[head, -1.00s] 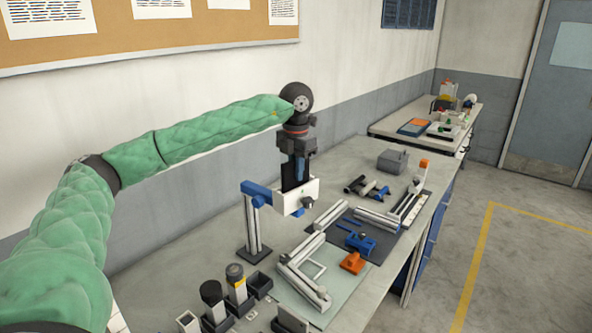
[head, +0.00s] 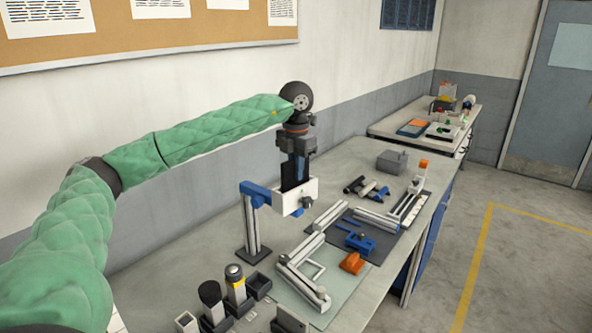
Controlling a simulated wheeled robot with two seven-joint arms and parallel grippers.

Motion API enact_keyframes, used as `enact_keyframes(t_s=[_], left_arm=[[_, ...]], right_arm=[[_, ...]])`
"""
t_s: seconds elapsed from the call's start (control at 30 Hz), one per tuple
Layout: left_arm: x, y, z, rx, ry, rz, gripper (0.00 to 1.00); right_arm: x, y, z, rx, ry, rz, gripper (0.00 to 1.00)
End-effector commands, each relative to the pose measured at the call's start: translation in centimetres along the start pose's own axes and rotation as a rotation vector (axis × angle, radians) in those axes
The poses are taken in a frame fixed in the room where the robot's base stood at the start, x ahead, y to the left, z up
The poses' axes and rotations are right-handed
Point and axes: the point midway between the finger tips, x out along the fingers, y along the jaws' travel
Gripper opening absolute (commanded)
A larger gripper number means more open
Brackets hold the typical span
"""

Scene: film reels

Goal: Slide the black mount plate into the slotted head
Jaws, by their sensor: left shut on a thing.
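The black mount plate (head: 288,176) is upright, its upper end in my left gripper (head: 297,157). My left gripper points down over the bench and is shut on the plate. The slotted head (head: 293,198) is a white block on a blue arm that stands on a grey post. The plate's lower end meets or goes behind the top of the white block; how deep it sits in the slot I cannot tell. My right gripper is not in view.
Aluminium rails (head: 301,272), an orange block (head: 352,263) and a blue clamp (head: 360,241) lie on mats to the right of the post. Dark cups and cylinders (head: 211,299) stand at the front. The wall is close behind my left arm.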

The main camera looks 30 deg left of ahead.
Motion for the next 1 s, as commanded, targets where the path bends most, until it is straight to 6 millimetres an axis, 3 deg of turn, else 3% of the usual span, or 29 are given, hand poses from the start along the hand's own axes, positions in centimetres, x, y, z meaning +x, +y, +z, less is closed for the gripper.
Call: enact_keyframes(t_s=[1.0], left_arm=[[0.82, -0.03, -0.04, 0.000, 0.000, 0.000, 0.00]], right_arm=[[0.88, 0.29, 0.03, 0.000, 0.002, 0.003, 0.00]])
